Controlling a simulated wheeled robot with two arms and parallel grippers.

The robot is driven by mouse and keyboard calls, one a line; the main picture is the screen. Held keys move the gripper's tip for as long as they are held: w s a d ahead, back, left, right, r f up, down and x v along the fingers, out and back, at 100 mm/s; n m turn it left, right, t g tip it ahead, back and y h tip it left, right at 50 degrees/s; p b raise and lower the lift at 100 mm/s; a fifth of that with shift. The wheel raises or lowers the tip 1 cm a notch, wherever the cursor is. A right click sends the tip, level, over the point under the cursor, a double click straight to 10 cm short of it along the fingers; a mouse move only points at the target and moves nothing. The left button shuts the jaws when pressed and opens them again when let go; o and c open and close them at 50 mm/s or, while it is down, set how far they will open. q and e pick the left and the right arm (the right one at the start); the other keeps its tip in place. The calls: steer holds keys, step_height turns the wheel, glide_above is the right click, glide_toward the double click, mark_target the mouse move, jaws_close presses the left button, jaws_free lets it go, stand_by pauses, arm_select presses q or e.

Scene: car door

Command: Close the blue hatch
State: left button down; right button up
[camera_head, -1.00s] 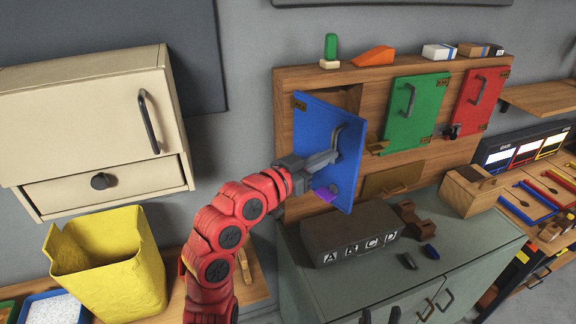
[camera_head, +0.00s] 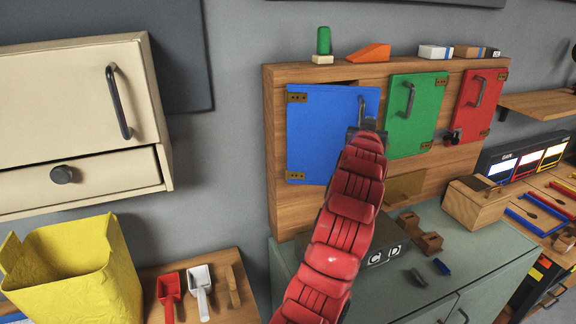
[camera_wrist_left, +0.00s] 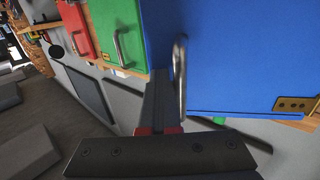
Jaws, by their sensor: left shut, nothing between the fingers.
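The blue hatch (camera_head: 325,130) is hinged on its left side in the wooden cabinet. It stands nearly flush with the front, with a narrow dark gap along its top right edge. Its metal handle (camera_head: 361,108) is near the right edge. My left gripper (camera_head: 366,130) is at the hatch's right side by the handle, partly hidden by my own red arm. In the left wrist view the shut fingers (camera_wrist_left: 165,95) lie beside the handle (camera_wrist_left: 180,80), against or very close to the blue panel (camera_wrist_left: 235,55); contact is unclear. My right gripper is not in view.
The green door (camera_head: 415,112) and red door (camera_head: 477,100) are closed to the right. A yellow bin (camera_head: 75,275) and cream cabinet (camera_head: 70,100) stand at the left.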

mark_target(366, 114)
arm_select(q)
steer(key=shift+b+x, duration=0.85)
steer(key=shift+x, duration=0.9)
steer(key=shift+w+a, duration=0.15)
steer(key=shift+w, duration=0.05)
steer(key=shift+w+b, duration=0.6)
steer(key=shift+w, duration=0.6)
stand_by(1.4)
